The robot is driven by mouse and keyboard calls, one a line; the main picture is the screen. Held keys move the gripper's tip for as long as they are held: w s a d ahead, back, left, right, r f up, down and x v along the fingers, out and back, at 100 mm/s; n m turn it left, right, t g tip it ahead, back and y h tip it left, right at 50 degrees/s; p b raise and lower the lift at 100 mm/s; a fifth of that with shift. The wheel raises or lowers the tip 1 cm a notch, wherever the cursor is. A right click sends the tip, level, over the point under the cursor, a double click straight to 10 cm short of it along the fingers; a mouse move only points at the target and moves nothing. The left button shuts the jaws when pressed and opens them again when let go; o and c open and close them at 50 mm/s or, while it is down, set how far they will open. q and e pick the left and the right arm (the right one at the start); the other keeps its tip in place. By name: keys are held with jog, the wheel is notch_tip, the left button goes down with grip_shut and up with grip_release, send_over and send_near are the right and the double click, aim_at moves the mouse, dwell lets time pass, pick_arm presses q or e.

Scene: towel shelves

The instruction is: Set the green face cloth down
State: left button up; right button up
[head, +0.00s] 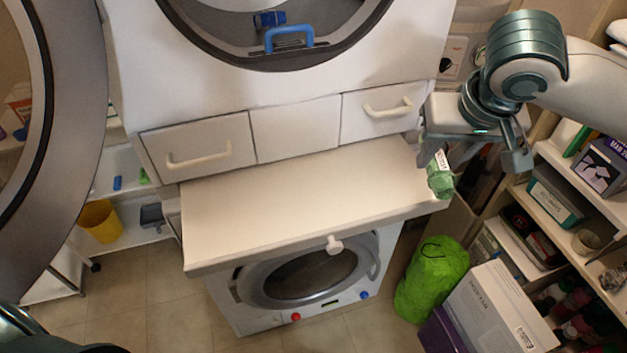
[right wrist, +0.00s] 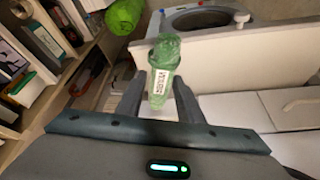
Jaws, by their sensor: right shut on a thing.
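The green face cloth (head: 440,175) is a small rolled bundle with a white label. My right gripper (head: 432,160) is shut on it at the right end of the pull-out shelf board (head: 300,210). In the right wrist view the cloth (right wrist: 162,68) stands out between the two fingers of the right gripper (right wrist: 158,98). The head view does not show clearly whether the cloth touches the board. At the lower left corner of the head view a dark part of my left arm shows; its gripper is not visible.
The white board is bare, between a machine with drawers (head: 200,155) above and a washing machine (head: 305,275) below. A bright green bag (head: 432,277) and a white box (head: 500,310) stand on the floor at right. Loaded shelves (head: 580,205) are close at right.

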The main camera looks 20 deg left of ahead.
jog(key=a+f+n+y+b, duration=0.1)
jog(key=a+f+n, duration=0.1)
jog(key=a, duration=0.6)
jog(key=shift+s+n+g, duration=0.25)
jog(key=shift+n+g, duration=0.05)
jog(key=shift+n, duration=0.6)
jog(key=shift+a+f, duration=0.1)
jog(key=shift+a, duration=0.05)
jog(key=p, duration=0.4)
send_near(334, 177)
jog(key=shift+w+a+f, duration=0.1)
jog(key=shift+w+a, duration=0.35)
jog(key=shift+w, duration=0.3)
jog(key=shift+b, duration=0.3)
jog(key=shift+f, duration=0.15)
notch_tip(334, 177, down, 4)
jog(key=shift+r+p, duration=0.25)
jog(key=shift+p, duration=0.75)
jog(key=shift+f, duration=0.15)
jog(key=shift+f, duration=0.1)
